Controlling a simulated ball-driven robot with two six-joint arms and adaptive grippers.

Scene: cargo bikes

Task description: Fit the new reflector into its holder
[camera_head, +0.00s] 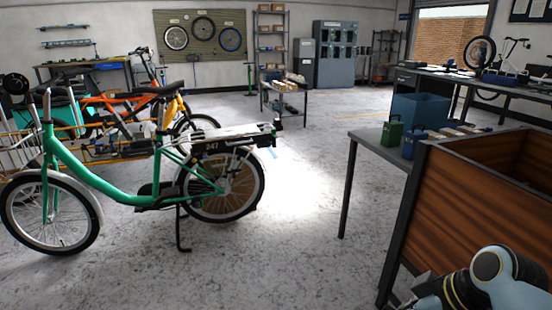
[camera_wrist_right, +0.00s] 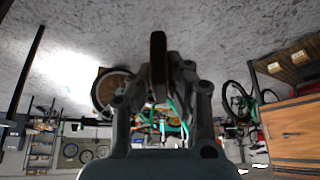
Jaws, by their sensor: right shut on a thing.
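The green cargo bike (camera_head: 120,185), with the number 247 on its rear, stands on its kickstand at the left of the head view. Its rear wheel and rack (camera_head: 225,135) face the open floor. In the right wrist view my right gripper (camera_wrist_right: 159,75) is shut on a thin, dark piece with an orange-brown edge (camera_wrist_right: 158,45), seen edge-on. It looks like the reflector, but I cannot tell for sure. It is held in the air, apart from the bike. A reflector holder is too small to make out. My left gripper is in neither view.
A wood-panelled box with a dark frame (camera_head: 480,190) stands close at the right. Behind it, a table (camera_head: 375,137) carries a blue bin (camera_head: 420,111) and small green and blue containers. An orange bike (camera_head: 115,105) is behind the green one. The middle floor (camera_head: 300,200) is clear.

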